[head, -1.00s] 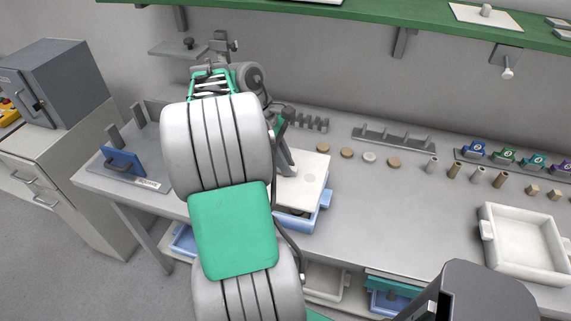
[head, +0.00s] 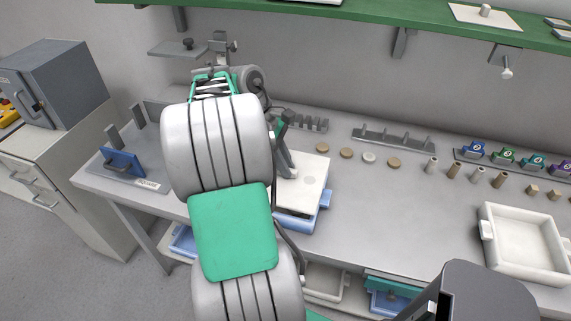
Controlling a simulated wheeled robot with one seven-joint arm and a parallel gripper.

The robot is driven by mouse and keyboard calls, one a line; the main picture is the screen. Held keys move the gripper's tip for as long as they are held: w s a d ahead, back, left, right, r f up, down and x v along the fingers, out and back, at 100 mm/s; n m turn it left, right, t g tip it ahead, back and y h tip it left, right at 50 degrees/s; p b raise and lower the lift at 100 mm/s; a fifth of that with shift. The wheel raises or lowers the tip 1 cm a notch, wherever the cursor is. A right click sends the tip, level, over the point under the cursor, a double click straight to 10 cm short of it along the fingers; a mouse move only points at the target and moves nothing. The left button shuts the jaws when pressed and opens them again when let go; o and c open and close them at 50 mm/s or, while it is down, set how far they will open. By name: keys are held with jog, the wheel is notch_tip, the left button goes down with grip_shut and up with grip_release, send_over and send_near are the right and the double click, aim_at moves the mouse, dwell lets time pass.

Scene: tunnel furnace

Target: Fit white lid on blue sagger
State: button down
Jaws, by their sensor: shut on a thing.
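The white lid (head: 311,183) is a flat square plate over the blue sagger (head: 303,222) on the workbench. The sagger's blue front wall and right side show below the lid's edge. The lid's left part is hidden behind my arm. My gripper (head: 287,170) is at the lid's left side, partly hidden by my arm, and is shut on the lid. Its grip point is hidden. I cannot tell whether the lid is fully seated on the rim or slightly above it.
Several small discs (head: 346,153) and a grey rack (head: 393,140) lie behind and right of the sagger. A white tray (head: 486,232) stands at the right. A green shelf (head: 340,22) runs overhead. The bench middle is clear.

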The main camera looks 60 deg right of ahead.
jog(key=shift+f+b, duration=0.75)
jog(key=shift+f, duration=0.55)
jog(key=shift+f+b, duration=0.3)
jog(key=shift+f, duration=0.4)
jog(key=c, duration=1.3)
grip_release()
jog(key=p+v, duration=0.3)
jog(key=v, duration=0.4)
jog(key=shift+w+r+p, duration=0.1)
jog(key=shift+r+p, duration=0.15)
jog(key=shift+p, duration=0.15)
jog(key=shift+w+r, duration=0.15)
